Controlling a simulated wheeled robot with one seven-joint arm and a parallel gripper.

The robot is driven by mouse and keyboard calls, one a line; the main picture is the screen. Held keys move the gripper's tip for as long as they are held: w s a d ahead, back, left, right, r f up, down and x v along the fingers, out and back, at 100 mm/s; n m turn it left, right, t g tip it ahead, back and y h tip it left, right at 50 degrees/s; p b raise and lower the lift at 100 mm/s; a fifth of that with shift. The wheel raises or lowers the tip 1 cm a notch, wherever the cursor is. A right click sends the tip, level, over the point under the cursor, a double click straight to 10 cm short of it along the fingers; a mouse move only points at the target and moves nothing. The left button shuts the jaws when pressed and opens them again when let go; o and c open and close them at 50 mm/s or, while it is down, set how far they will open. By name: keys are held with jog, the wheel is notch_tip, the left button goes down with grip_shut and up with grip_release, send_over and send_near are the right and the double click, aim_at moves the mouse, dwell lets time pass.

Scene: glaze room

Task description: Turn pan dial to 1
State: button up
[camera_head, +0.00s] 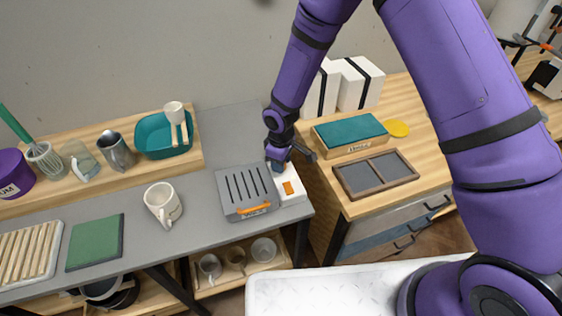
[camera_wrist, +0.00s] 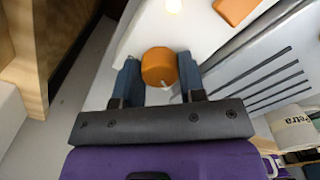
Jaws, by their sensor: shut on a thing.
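The round orange dial (camera_wrist: 158,64) sits on a white panel (camera_wrist: 205,30) in the wrist view. A small pale pointer shows at its lower right edge. I cannot read any numbers around it. My gripper (camera_wrist: 158,75) has a blue finger on each side of the dial and is shut on it. In the head view my gripper (camera_head: 276,164) is at the back end of the white housing (camera_head: 299,194), and the dial is hidden there. The housing joins a grey slotted unit (camera_head: 229,202) with an orange handle (camera_head: 254,210) at its front.
An orange rectangle (camera_head: 288,188) lies on the housing. A white mug (camera_head: 163,204) and a green pad (camera_head: 95,242) stand to the left on the grey table. A wooden counter (camera_head: 340,204) on the right holds a framed tray (camera_head: 375,174) and a teal-topped box (camera_head: 348,133).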

jog(key=o, duration=0.6)
jog(key=shift+o, duration=0.2)
jog(key=shift+r, duration=0.1)
notch_tip(320, 180, up, 11)
jog(key=shift+f, duration=0.2)
dwell(0.3)
